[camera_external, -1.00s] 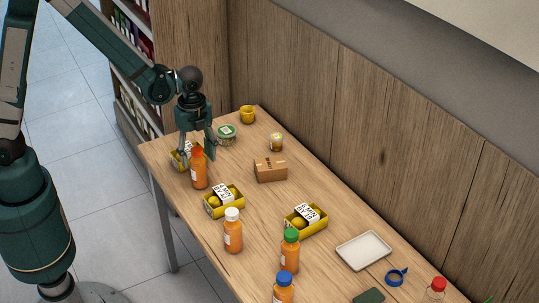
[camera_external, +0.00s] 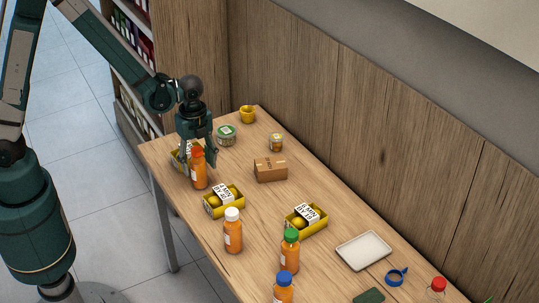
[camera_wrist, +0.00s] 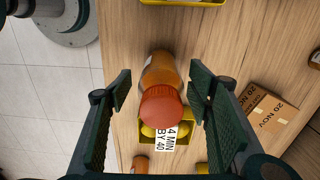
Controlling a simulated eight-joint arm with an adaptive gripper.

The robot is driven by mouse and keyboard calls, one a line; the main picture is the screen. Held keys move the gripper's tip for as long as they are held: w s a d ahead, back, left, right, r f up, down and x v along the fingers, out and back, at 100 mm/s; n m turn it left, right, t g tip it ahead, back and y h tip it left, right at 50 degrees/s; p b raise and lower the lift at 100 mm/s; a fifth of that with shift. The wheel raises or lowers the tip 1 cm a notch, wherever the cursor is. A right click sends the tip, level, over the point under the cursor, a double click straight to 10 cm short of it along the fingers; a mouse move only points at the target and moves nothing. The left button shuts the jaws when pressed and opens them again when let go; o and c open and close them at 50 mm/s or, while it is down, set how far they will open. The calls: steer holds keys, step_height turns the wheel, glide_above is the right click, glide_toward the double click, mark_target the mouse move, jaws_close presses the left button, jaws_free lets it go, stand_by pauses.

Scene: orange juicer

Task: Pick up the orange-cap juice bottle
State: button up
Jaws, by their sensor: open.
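The orange-cap juice bottle (camera_external: 199,176) stands upright near the left edge of the table, with orange juice and a red-orange cap. My gripper (camera_external: 198,152) is at its upper part, partly covering it in the external view. In the wrist view the bottle's cap (camera_wrist: 161,106) lies between my two open fingers (camera_wrist: 161,88). Gaps show between the bottle and both fingers, the right gap looking a little wider. Nothing is held.
A yellow fruit box (camera_external: 180,158) sits close behind the bottle; another yellow box (camera_external: 223,201) is in front. A cardboard box (camera_external: 270,169) stands to the right. White-cap (camera_external: 233,235), green-cap (camera_external: 290,252) and blue-cap (camera_external: 283,289) bottles stand nearer. Bare tabletop lies between bottle and cardboard box.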

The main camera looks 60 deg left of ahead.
mark_target(199, 173)
steer(key=shift+f+b, duration=0.45)
steer(key=shift+f, duration=1.9)
steer(key=shift+c, duration=0.5)
steer(key=c, duration=1.1)
